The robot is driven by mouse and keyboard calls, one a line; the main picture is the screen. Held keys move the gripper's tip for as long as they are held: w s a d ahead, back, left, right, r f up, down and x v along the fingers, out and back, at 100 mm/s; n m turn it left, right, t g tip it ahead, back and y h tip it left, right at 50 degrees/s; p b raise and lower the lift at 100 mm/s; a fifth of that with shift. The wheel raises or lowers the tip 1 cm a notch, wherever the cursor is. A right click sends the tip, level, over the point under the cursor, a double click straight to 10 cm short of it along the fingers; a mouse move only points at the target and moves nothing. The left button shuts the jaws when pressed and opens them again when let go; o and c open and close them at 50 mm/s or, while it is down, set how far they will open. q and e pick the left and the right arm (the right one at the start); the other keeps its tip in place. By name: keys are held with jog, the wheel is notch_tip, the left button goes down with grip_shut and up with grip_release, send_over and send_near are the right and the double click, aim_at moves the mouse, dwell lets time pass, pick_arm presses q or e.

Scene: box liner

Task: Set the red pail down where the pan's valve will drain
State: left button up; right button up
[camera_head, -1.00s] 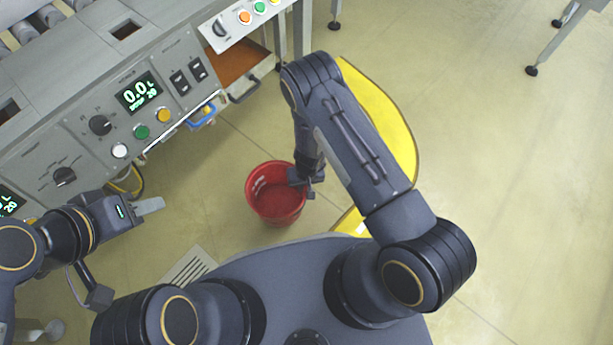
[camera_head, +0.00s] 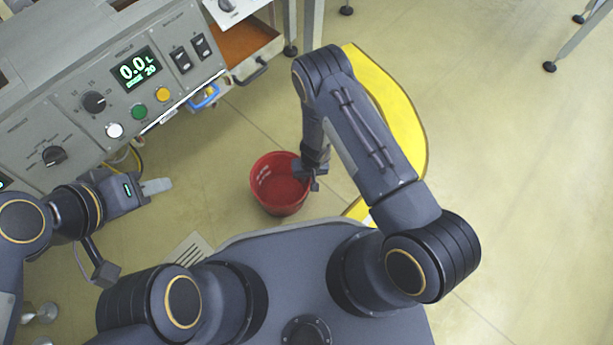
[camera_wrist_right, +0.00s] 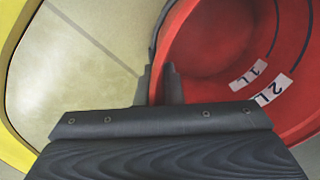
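The red pail (camera_head: 268,190) is upright below my right arm in the head view. Its red inside also shows in the right wrist view (camera_wrist_right: 210,50), with "1 L" and "2 L" labels. My right gripper (camera_head: 316,178) is shut on the pail's rim, one finger on each side of the wall. I cannot tell whether the pail's bottom touches the floor. My left gripper (camera_head: 157,187) is empty, left of the pail and by the machine's front; its finger gap is not clear. A blue looped part (camera_head: 206,97) with yellow beside it hangs under the machine's edge, possibly the valve. The pan is not clearly visible.
A grey control machine (camera_head: 75,115) with knobs, switches and a display reading 0.0 fills the upper left. An open drawer (camera_head: 262,62) juts out beside it. A yellow curved object (camera_head: 400,115) lies behind my right arm. The floor between pail and machine is clear.

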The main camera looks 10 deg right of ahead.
jog(key=o, duration=0.4)
jog(key=shift+r, duration=0.1)
